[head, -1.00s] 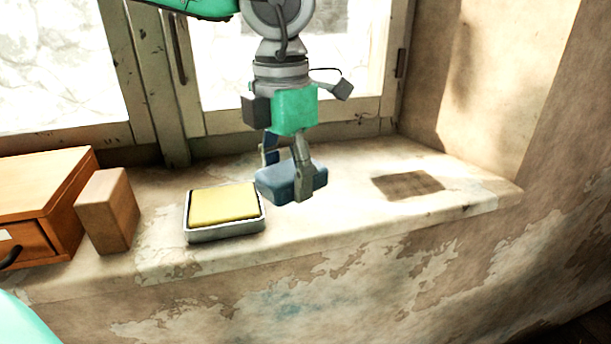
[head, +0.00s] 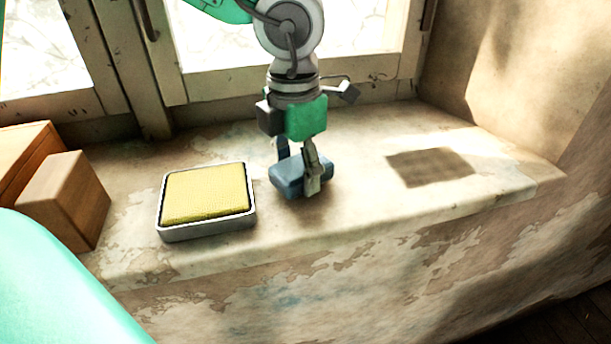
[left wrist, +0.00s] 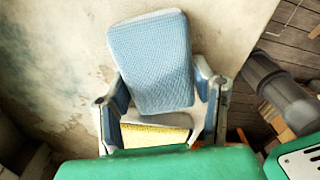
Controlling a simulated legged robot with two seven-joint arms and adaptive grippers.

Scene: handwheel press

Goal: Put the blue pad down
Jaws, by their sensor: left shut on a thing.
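My left gripper (head: 298,168) is shut on the blue pad (head: 289,177), with a finger on either side of it. The pad is low over the window sill, right of the metal tray; I cannot tell whether its underside touches the sill. In the left wrist view the pad's blue textured face (left wrist: 152,65) shows between the fingers. A brown woven-looking square patch (head: 430,167) lies flat on the sill, right of the pad and apart from it. My right gripper is not in view.
A metal tray (head: 207,231) holding a yellow pad (head: 206,194) stands close left of my gripper. A wooden block (head: 65,200) and a wooden box (head: 24,155) stand farther left. The window is behind; the sill's front edge drops away. The sill between pad and patch is clear.

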